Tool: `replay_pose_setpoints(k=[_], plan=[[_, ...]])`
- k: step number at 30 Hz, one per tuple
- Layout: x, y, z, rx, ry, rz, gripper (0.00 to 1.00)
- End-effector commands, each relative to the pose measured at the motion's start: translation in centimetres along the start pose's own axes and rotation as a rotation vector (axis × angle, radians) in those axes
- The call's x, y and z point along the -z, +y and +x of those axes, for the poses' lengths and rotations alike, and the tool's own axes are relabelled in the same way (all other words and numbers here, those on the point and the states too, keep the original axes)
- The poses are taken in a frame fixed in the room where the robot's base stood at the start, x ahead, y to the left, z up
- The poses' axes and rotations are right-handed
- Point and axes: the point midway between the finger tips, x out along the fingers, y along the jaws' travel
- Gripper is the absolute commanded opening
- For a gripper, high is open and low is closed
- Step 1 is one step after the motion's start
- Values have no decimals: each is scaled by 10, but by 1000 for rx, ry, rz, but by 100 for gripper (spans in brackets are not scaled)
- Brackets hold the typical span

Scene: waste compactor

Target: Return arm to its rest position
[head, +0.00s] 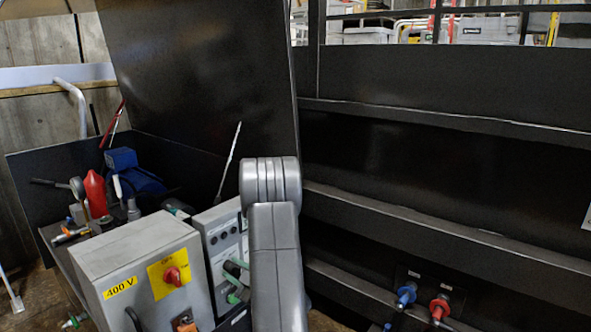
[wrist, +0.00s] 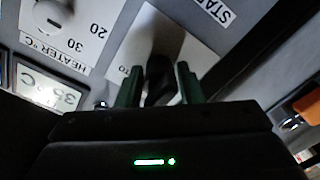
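My gripper (head: 237,280) shows in the head view as green fingers beside the front of a grey control panel (head: 222,235), partly hidden behind my grey arm (head: 273,260). In the wrist view my gripper (wrist: 160,82) has its two green fingers apart, one on each side of a black knob (wrist: 160,92). The knob sits on a light plate with partly readable lettering, including "STAR" and "TO". I cannot tell whether the fingers touch the knob.
A grey box marked 400 V (head: 135,265) with a red switch (head: 172,276) stands left of the panel. A raised dark lid (head: 205,75) rises behind. Dark ribbed wall (head: 440,175) fills the right, with blue (head: 406,294) and red (head: 439,309) connectors low down.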

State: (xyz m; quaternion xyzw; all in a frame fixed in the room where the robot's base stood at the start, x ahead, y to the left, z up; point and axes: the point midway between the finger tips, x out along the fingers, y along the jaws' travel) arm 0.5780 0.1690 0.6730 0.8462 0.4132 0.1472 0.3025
Motion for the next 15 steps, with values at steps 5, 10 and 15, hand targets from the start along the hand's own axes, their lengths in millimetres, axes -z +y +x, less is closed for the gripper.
replay_pose_setpoints(k=[5,10,15], plan=[[0,2,-10,-3,-3,-95,34],[0,1,-33,-2,-2,-91,34],[0,1,-44,-1,0,-92,34]])
